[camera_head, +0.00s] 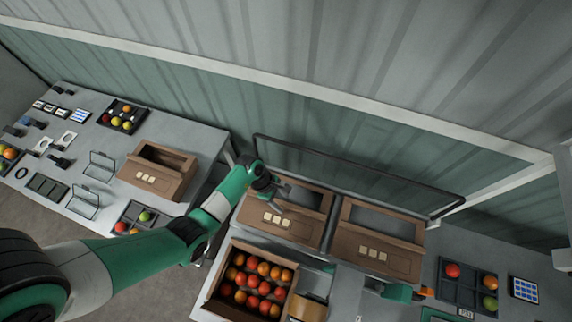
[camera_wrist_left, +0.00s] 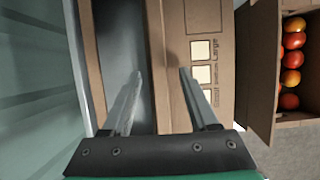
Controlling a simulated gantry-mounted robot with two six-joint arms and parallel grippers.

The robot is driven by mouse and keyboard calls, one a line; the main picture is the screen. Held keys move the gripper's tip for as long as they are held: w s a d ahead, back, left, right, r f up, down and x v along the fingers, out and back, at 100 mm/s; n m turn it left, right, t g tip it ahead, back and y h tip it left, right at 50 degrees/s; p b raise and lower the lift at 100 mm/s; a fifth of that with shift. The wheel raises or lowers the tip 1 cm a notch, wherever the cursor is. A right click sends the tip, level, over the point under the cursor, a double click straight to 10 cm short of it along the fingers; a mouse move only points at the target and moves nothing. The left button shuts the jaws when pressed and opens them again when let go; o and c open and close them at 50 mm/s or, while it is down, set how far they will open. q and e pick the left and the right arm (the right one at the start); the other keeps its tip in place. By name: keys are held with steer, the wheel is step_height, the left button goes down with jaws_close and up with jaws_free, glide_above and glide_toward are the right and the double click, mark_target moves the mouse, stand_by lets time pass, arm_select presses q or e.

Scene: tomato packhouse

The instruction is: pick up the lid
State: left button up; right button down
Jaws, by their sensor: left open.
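Two brown cardboard pieces, each with a long opening and a panel with three pale labels, stand side by side on the bench: the left one (camera_head: 262,213) and the right one (camera_head: 372,248). I cannot tell for sure which cardboard part is the lid. My left gripper (camera_head: 284,198) is open and empty over the left piece. In the left wrist view my left gripper (camera_wrist_left: 161,74) has its fingers on either side of the cardboard edge between the dark opening and the labelled panel (camera_wrist_left: 218,100). Contact cannot be told.
An open carton (camera_head: 211,300) of tomatoes stands in front of the left piece. A thin dark frame (camera_head: 350,170) rises behind both. A divided tray (camera_head: 455,291) with tomatoes is at the right. Another cardboard box (camera_head: 150,190) stands on the left table.

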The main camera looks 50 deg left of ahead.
arm_select(q)
steer(key=shift+d+f, duration=0.15)
steer(key=shift+f, duration=0.2)
jaws_close()
arm_select(e)
steer(key=shift+f, duration=0.1)
arm_select(q)
steer(key=shift+r, duration=0.15)
